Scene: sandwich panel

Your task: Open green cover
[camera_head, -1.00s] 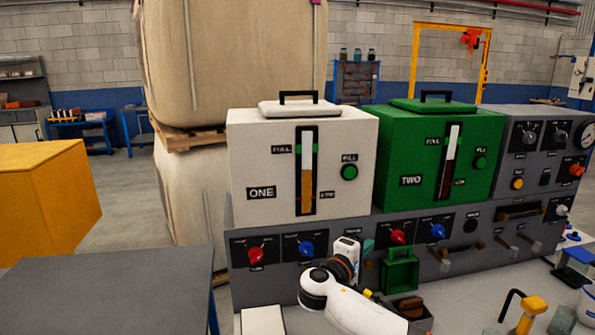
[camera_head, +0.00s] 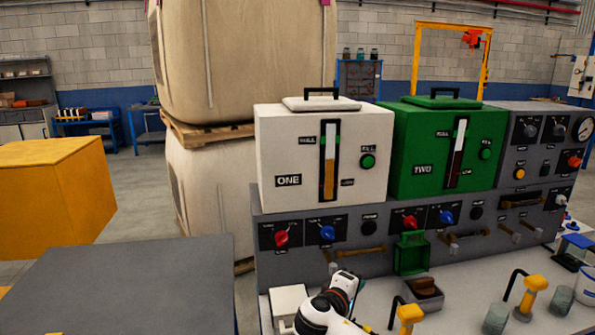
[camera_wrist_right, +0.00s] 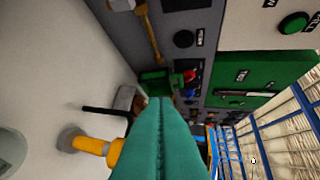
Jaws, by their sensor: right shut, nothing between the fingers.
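The green cover (camera_head: 440,103) is a flat lid with a black handle (camera_head: 444,92), lying flat on top of the green box marked TWO (camera_head: 425,172). The green box also shows sideways in the right wrist view (camera_wrist_right: 262,75); its lid cannot be made out there. My right gripper (camera_head: 356,290) is low in front of the grey panel, well below and left of the cover and apart from it. In the right wrist view its teal fingers (camera_wrist_right: 160,142) are pressed together with nothing between them. My left gripper is not in view.
A white box marked ONE (camera_head: 290,150) stands left of the green box. Both sit on a grey panel (camera_head: 380,262) with knobs and handles. A small green holder (camera_head: 411,254), a brown-filled tray (camera_head: 425,292) and yellow-handled tools (camera_head: 533,290) stand on the bench in front.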

